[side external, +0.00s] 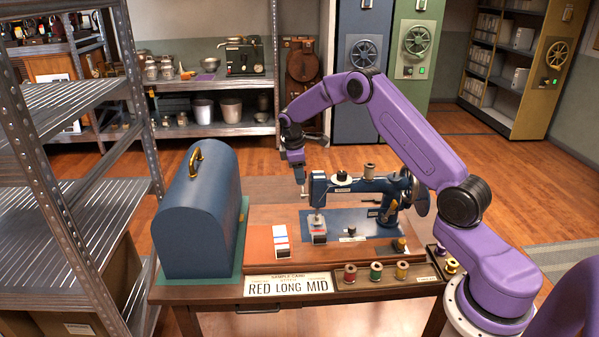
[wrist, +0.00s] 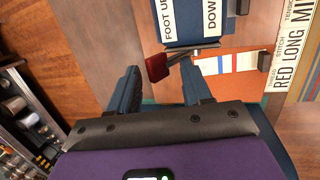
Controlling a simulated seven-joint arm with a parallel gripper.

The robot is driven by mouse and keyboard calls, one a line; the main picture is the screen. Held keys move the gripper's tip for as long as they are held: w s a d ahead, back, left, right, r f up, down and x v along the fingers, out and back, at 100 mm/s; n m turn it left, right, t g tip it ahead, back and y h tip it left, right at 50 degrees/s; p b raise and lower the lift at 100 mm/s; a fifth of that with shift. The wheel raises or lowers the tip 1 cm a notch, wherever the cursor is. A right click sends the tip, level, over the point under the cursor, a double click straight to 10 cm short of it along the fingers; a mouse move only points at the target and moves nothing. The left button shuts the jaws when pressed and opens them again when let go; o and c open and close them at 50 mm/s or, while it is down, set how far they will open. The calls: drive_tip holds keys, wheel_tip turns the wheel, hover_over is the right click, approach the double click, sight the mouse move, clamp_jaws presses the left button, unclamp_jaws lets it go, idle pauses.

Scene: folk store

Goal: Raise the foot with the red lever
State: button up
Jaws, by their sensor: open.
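The blue sewing machine (side external: 350,187) stands on the wooden table in the side view. In the wrist view its head (wrist: 190,43) carries white labels reading "FOOT UP" and "DOWN". The red lever (wrist: 157,66) sticks out beside the head on a grey metal arm. My gripper (wrist: 161,78) is open, with one dark blue finger on each side of the line to the lever. The red end lies just ahead of the fingertips; I cannot tell whether they touch it. In the side view my gripper (side external: 299,183) is left of the machine's head. The lever cannot be made out there.
A blue domed case (side external: 197,215) with a brass handle stands left on the table. A "RED LONG MID" card (side external: 289,286) and several thread spools, one red (side external: 350,273), line the front edge. A metal shelf rack (side external: 62,190) stands at the left.

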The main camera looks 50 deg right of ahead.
drive_tip(key=v, duration=0.8)
idle(0.5)
drive_tip(key=shift+f, duration=0.1)
idle(0.3)
drive_tip(key=s+a+r+n+y, duration=0.1)
drive_tip(key=s+a+r, duration=0.2)
drive_tip(key=s+a, duration=0.6)
drive_tip(key=s+a+r+n+y, duration=0.1)
drive_tip(key=s+a+r, duration=0.2)
drive_tip(key=s+a, duration=0.65)
drive_tip(key=s+a+f+n+y, duration=0.1)
drive_tip(key=s, duration=2.3)
drive_tip(key=shift+s+a+f+n, duration=0.35)
drive_tip(key=shift+s+n, duration=0.05)
